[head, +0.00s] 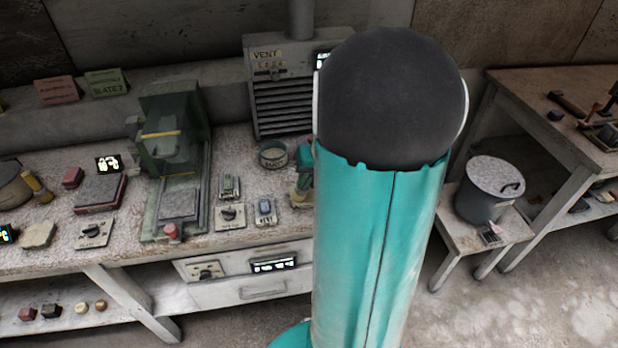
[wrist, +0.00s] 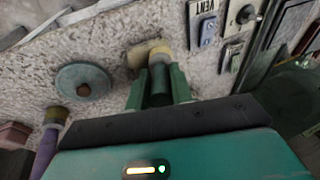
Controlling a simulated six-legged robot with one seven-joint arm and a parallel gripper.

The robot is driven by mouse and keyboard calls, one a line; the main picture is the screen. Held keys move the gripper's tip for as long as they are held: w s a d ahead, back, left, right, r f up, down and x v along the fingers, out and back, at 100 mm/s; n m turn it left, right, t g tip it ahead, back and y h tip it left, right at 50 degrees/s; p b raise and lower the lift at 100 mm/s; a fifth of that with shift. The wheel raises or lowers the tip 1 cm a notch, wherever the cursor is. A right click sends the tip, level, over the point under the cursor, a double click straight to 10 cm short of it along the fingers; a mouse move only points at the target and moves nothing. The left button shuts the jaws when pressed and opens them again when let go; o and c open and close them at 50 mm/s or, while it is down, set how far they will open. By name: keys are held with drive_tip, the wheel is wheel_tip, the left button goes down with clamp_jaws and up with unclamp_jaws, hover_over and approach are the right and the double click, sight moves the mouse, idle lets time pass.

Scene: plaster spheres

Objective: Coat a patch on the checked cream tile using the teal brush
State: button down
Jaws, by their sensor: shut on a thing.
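My gripper (wrist: 157,76) is shut on the teal brush (wrist: 158,88) in the wrist view. The brush has a dark green handle and a yellowish band, and its head points away from me at the bench top. A tan, flat patch (wrist: 138,60) lies beside and partly behind the brush head. It may be the cream tile; no checks can be made out, and I cannot tell whether the brush touches it. In the head view my teal arm hides most of the gripper and this spot. A pale, irregular slab (head: 37,235) lies at the far left of the bench.
In the head view a green press (head: 172,150), a round tin (head: 273,155) and a vent box (head: 283,100) crowd the bench. A grey pot (head: 492,188) stands right.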

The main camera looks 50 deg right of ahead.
drive_tip(key=shift+f, duration=0.1)
drive_tip(key=shift+s, duration=0.1)
idle(0.3)
drive_tip(key=shift+s+a, duration=0.5)
drive_tip(key=shift+s, duration=0.15)
drive_tip(key=shift+w+d, duration=0.55)
drive_tip(key=shift+w, duration=0.25)
drive_tip(key=shift+w+d, duration=0.55)
drive_tip(key=shift+w, duration=0.2)
drive_tip(key=shift+s+a, duration=0.1)
drive_tip(key=shift+s+a, duration=0.5)
drive_tip(key=shift+s, duration=0.25)
drive_tip(key=shift+s+a, duration=0.5)
drive_tip(key=shift+s, duration=0.2)
